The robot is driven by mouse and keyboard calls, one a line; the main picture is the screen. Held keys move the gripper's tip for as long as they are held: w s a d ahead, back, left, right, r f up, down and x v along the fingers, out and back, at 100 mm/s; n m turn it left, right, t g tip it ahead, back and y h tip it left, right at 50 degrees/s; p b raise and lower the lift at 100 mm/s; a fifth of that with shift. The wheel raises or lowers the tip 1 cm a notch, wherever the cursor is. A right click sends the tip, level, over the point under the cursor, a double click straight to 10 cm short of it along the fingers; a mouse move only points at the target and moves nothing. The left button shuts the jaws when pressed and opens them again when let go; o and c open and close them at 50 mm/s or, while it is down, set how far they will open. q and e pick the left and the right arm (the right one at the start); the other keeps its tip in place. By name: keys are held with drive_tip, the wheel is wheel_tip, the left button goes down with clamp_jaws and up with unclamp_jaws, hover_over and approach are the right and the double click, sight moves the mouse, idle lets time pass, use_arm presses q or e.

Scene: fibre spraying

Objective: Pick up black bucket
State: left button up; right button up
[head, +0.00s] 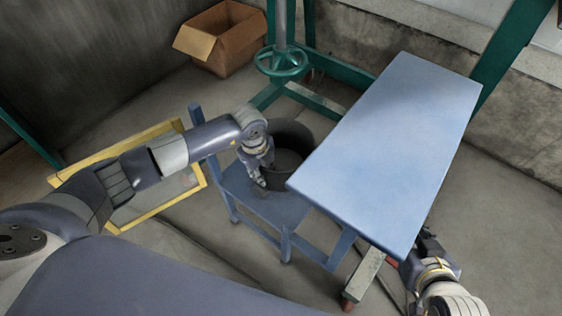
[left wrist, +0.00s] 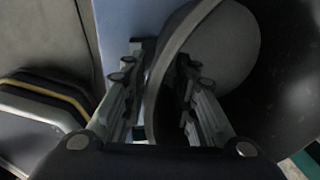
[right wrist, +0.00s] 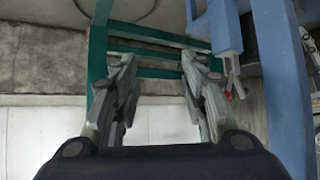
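The black bucket (head: 290,145) stands on the lower shelf of a blue stand, partly hidden by the blue tabletop. It also shows large in the left wrist view (left wrist: 280,75), with its rim passing between the fingers. My left gripper (head: 262,178) points down at the bucket's near left side. In the left wrist view its fingers (left wrist: 158,95) are apart, one on each side of the bucket wall, not visibly closed on it. My right gripper (right wrist: 160,85) is open and empty, low beside the blue tabletop's right end.
The blue tabletop (head: 395,150) overhangs the bucket on the right. The lower blue shelf (head: 275,207) has bare room in front. A yellow frame (head: 190,195) stands left, a cardboard box (head: 228,45) at the back. A green handwheel post (head: 281,62) rises behind.

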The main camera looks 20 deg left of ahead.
use_arm(q)
wheel_tip(320, 180, down, 2)
drive_tip(key=shift+w+f+b, duration=0.1)
drive_tip(key=shift+f+b, duration=0.1)
drive_tip(key=shift+b, duration=0.15)
drive_tip(key=shift+f, duration=0.25)
use_arm(e)
drive_tip(key=w+r+t, duration=0.1)
drive_tip(key=w+a+r+t, duration=0.1)
drive_tip(key=w+r+t, duration=0.1)
drive_tip(key=r, duration=0.1)
drive_tip(key=shift+w+a+r+y, duration=0.1)
drive_tip(key=shift+w+a+y, duration=0.15)
drive_tip(key=shift+y, duration=0.15)
use_arm(q)
drive_tip(key=shift+c, duration=0.3)
clamp_jaws()
drive_tip(key=shift+w+r, duration=0.15)
drive_tip(key=shift+w, duration=0.05)
